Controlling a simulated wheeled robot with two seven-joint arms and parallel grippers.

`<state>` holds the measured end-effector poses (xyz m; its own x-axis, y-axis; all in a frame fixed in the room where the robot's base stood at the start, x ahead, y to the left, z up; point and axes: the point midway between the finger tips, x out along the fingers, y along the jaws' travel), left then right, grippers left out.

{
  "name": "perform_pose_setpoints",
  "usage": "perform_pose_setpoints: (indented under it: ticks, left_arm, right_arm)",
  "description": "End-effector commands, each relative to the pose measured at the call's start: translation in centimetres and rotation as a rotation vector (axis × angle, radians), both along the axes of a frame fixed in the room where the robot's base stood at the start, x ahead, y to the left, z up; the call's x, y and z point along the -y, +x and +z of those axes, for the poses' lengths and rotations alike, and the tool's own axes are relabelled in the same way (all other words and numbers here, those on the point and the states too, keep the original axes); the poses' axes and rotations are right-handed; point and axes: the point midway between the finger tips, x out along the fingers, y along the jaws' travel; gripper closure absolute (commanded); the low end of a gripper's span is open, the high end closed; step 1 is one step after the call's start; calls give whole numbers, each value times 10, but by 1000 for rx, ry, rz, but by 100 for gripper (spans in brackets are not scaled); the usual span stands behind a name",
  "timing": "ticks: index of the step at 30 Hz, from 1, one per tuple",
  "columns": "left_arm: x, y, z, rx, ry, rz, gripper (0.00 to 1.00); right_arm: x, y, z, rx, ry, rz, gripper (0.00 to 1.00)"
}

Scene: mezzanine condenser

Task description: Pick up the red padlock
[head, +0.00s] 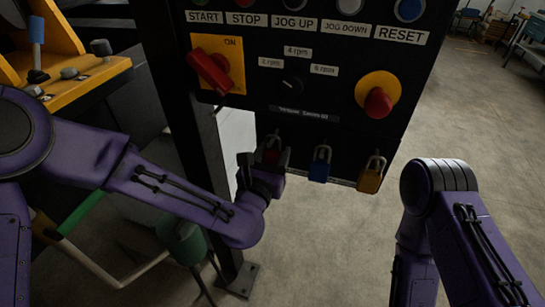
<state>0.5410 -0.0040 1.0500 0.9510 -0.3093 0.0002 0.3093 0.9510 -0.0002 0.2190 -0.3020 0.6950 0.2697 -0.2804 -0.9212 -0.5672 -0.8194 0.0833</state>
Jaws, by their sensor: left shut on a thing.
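The red padlock (271,154) hangs at the lower left edge of the black control panel (330,110), left of the other padlocks. My left gripper (270,162) is shut on it, and its dark fingers hide much of the padlock. Only a dark red patch shows between the fingers. I cannot tell whether the padlock is still on its hook. My right arm stands at the right of the head view, with its gripper out of the picture.
A blue padlock (320,165) and a yellow padlock (371,175) hang to the right. Above are a red rotary switch (211,71) and a red stop knob (378,102). A metal post (205,150) stands behind my left forearm. The floor at right is open.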

Motion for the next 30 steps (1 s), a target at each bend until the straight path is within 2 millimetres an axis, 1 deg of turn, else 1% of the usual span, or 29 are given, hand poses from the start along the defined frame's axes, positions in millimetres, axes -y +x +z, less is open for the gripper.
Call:
perform_pose_setpoints:
  ticks: [4, 8, 9, 10, 14, 21, 22, 23, 24, 26, 30]
  left_arm:
    - [0, 0, 3, 0, -1, 1, 83]
    - [-1, 0, 17, 0, -3, 2, 83]
    - [-1, -2, 19, -1, -2, 0, 83]
    - [-2, -8, 14, -1, -1, -1, 83]
    - [-10, -32, 13, -1, -1, -1, 83]
    - [-27, -86, 12, 0, -1, -3, 83]
    - [-29, -90, 19, -1, 3, -1, 83]
    - [-29, -91, 25, -3, 8, 1, 83]
    - [-29, -93, 25, -2, 12, 2, 83]
    - [-31, -98, 25, -3, 14, 4, 83]
    - [-36, -114, 28, -6, 8, -2, 83]
  right_arm:
    - [0, 0, 2, 0, 0, 0, 57]
    - [0, 0, 12, 0, 0, 0, 57]
    - [0, 0, 12, 0, 0, 0, 57]
    - [0, 0, 7, 0, 0, 0, 57]
    - [0, 0, 1, 0, 0, 0, 57]
    - [0, 0, -12, 0, 0, 0, 57]
    - [0, 0, -2, -1, 1, 0, 57]
    - [0, 0, 13, -1, 1, 0, 57]
    - [0, 0, 25, -1, 1, 0, 57]
    - [0, 0, 39, 0, 0, 0, 57]
    - [0, 0, 76, 0, 0, 0, 57]
